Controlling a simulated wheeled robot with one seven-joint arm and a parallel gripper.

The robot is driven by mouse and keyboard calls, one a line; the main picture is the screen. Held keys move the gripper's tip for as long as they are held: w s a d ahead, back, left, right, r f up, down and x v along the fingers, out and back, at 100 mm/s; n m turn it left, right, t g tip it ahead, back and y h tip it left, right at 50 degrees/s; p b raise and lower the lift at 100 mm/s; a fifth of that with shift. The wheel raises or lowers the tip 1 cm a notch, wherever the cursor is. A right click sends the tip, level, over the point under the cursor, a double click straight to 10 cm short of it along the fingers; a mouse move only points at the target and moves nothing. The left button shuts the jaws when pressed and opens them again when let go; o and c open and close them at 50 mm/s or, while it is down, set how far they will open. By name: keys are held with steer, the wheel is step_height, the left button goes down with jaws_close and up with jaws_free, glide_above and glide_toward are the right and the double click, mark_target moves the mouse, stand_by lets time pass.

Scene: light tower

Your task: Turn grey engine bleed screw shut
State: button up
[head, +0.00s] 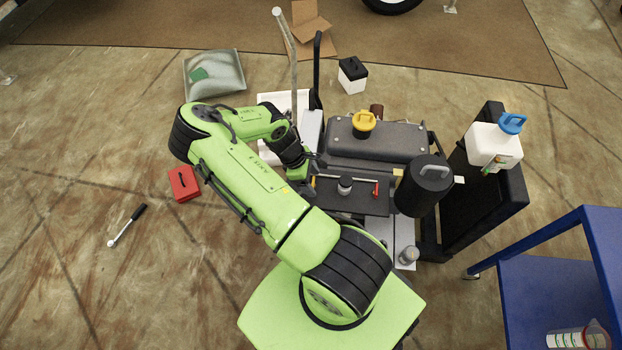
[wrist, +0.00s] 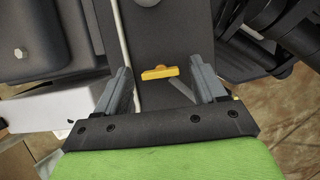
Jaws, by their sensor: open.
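The grey engine (head: 385,140) stands in a dark frame right of my gripper, with a yellow cap on top. In the wrist view a small yellow winged piece (wrist: 160,72), which looks like the bleed screw, lies crosswise on a dark grey surface (wrist: 160,35). My gripper (wrist: 160,85) is open, its two grey fingers on either side of the yellow piece with clear gaps; nothing is held. I cannot tell its height above the surface. In the head view my gripper (head: 306,168) is at the engine's left side, and my arm hides the screw there.
A black cylinder (head: 424,186) and a white reservoir with a blue cap (head: 495,146) stand to the right. A black upright handle (head: 317,70) and a pale hose (head: 290,55) rise behind my gripper. A blue cart (head: 540,285) is at lower right. Floor at left is mostly free.

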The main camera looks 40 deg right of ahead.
steer(key=c, duration=1.1)
steer(key=shift+o, duration=0.2)
steer(key=m, duration=0.2)
steer(key=m+y+b, duration=0.1)
steer(key=m, duration=0.1)
steer(key=shift+w+d+m+g+y, duration=0.1)
steer(key=shift+d+m+g+y, duration=0.1)
steer(key=shift+m+g+y, duration=0.15)
steer(key=m+y, duration=0.1)
steer(key=m, duration=0.1)
steer(key=m+b, duration=0.1)
steer(key=m, duration=0.1)
steer(key=shift+d+m+y, duration=0.1)
steer(key=shift+m+y, duration=0.15)
steer(key=shift+y, duration=0.1)
steer(key=m, duration=0.2)
steer(key=m+y+b, duration=0.1)
steer(key=m, duration=0.1)
steer(key=shift+d+y, duration=0.1)
steer(key=shift+y, duration=0.2)
steer(key=shift+m+t+y+b, duration=0.25)
steer(key=shift+m+t+y, duration=0.1)
steer(key=shift+m, duration=0.85)
steer(key=shift+m+t+y+b, duration=0.2)
steer(key=shift+m+t+y, duration=0.15)
steer(key=shift+m, duration=0.85)
steer(key=shift+s, duration=0.2)
